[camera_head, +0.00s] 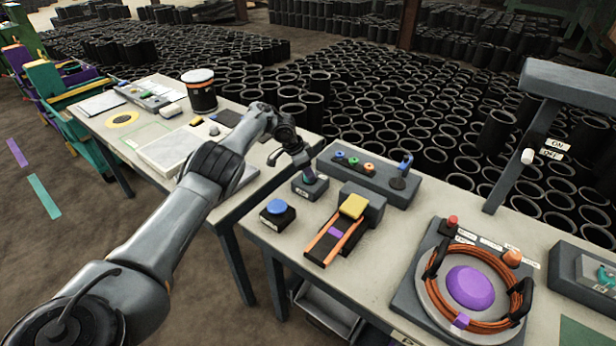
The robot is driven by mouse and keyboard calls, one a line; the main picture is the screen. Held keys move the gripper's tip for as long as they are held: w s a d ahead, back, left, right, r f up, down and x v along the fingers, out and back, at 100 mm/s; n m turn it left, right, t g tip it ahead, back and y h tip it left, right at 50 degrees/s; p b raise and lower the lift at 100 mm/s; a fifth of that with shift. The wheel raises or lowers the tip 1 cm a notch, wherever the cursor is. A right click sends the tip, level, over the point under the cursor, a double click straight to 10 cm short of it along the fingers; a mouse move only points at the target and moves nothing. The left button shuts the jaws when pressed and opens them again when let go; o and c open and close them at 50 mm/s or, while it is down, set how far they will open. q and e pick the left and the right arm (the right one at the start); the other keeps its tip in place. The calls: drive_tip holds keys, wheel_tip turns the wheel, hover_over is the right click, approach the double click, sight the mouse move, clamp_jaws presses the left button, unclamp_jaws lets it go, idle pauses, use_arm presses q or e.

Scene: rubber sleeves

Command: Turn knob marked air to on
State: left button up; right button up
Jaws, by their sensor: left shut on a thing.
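My left gripper (308,174) reaches in from the left and points down at a small dark grey box (311,187) on the table. Its fingers are shut on the small knob on top of that box. The fingers mostly hide the knob, so I cannot tell which way it is turned. A small pale label sits on the front of the box, too small to read surely. My right gripper is not in view.
A blue button box (277,214) and an orange-railed fixture with a yellow block (354,206) stand close by. Behind is a panel with coloured knobs (368,174). A coiled orange hose on a round fixture (472,286) stands at right. Black sleeves fill the floor behind.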

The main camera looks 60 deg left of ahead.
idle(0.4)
use_arm(q)
drive_tip(key=o, duration=1)
drive_tip(key=shift+o, duration=0.2)
drive_tip(key=shift+s+a+r+p, duration=0.2)
drive_tip(key=shift+r+p, duration=0.15)
drive_tip(key=shift+r, duration=0.2)
drive_tip(key=d+p+v, duration=0.1)
drive_tip(key=p+v, duration=0.7)
drive_tip(key=v, duration=0.1)
drive_tip(key=shift+a+r, duration=0.3)
drive_tip(key=shift+a, duration=0.2)
drive_tip(key=shift+s, duration=0.1)
